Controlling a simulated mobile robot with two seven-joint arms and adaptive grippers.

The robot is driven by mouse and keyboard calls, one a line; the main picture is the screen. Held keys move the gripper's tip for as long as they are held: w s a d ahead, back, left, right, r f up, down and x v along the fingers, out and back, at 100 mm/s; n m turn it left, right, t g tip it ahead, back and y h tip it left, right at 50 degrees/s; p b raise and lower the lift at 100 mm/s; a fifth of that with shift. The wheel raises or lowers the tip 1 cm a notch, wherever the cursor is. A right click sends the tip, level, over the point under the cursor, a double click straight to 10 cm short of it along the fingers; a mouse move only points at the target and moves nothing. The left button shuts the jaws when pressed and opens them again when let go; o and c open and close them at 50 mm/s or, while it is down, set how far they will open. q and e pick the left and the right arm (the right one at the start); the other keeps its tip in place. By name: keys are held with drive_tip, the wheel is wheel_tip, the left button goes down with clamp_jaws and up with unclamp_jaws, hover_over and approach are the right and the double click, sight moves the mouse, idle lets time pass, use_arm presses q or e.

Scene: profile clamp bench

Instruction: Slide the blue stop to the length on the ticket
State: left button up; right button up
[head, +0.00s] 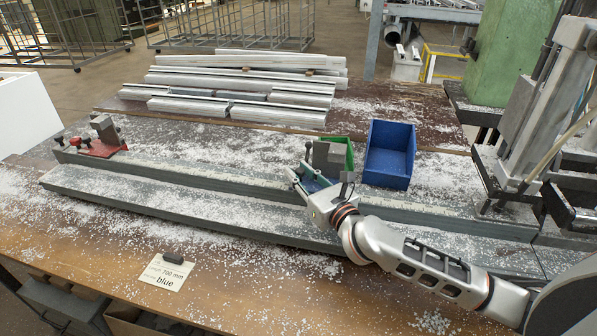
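The blue stop (316,184) sits on the long grey rail at mid-bench, with a grey block (328,157) standing on it. My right gripper (304,178) is at the stop, coming from the front right and hiding part of it. I cannot tell whether its fingers are closed on the stop. The ticket (166,273) lies on the front of the bench under a small dark block; it reads 700 mm and blue. A red stop (101,147) with a grey block sits near the rail's left end. My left gripper is out of view.
Cut profiles (240,90) are stacked at the back. A machine (545,110) stands at the right. Pale chips cover much of the bench (100,260).

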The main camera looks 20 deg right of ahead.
drive_tip(key=s, duration=0.4)
drive_tip(key=s+d, duration=0.1)
drive_tip(key=s, duration=0.3)
drive_tip(key=s+d, duration=0.1)
drive_tip(key=s, duration=0.2)
drive_tip(key=shift+s+d, duration=0.1)
drive_tip(key=shift+s, duration=0.3)
